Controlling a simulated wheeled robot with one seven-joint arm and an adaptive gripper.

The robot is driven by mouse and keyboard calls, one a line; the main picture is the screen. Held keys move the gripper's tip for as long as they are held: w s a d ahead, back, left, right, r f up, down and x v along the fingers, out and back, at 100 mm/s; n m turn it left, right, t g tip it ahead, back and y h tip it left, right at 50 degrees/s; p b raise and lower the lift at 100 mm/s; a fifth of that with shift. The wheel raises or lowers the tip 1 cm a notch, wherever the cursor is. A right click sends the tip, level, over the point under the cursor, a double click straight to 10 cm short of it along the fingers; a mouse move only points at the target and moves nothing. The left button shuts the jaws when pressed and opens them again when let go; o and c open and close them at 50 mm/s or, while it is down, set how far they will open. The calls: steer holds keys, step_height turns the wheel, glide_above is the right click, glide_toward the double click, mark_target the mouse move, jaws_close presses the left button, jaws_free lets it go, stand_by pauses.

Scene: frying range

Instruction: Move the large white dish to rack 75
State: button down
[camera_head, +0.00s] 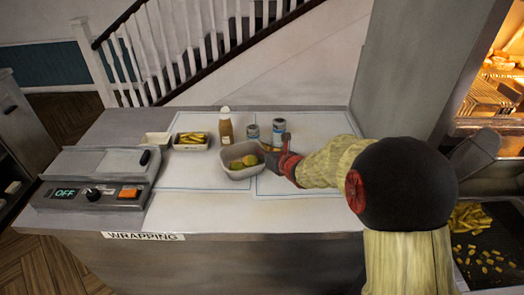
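A large white dish (241,173) with rounded corners is on the white worktop, near the middle. It holds a few yellow-green round pieces. My gripper (269,155) is at the dish's right rim, reaching in from the right, with its dark fingers over or against that rim. From this view I cannot tell whether the fingers are closed on the rim or how far they are apart. The dish appears to be at worktop level; any small gap under it cannot be made out. No rack marked 75 can be read in view.
Behind the dish stand a sauce bottle (226,129) and two cans (252,132), (279,130). Left are a tray of yellow strips (191,147) and a small pale dish (154,141). A machine reading OFF (95,185) fills the left end. The front worktop (215,212) is clear.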

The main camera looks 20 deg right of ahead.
steer(key=c, duration=2)
jaws_free()
steer(key=shift+c, duration=0.2)
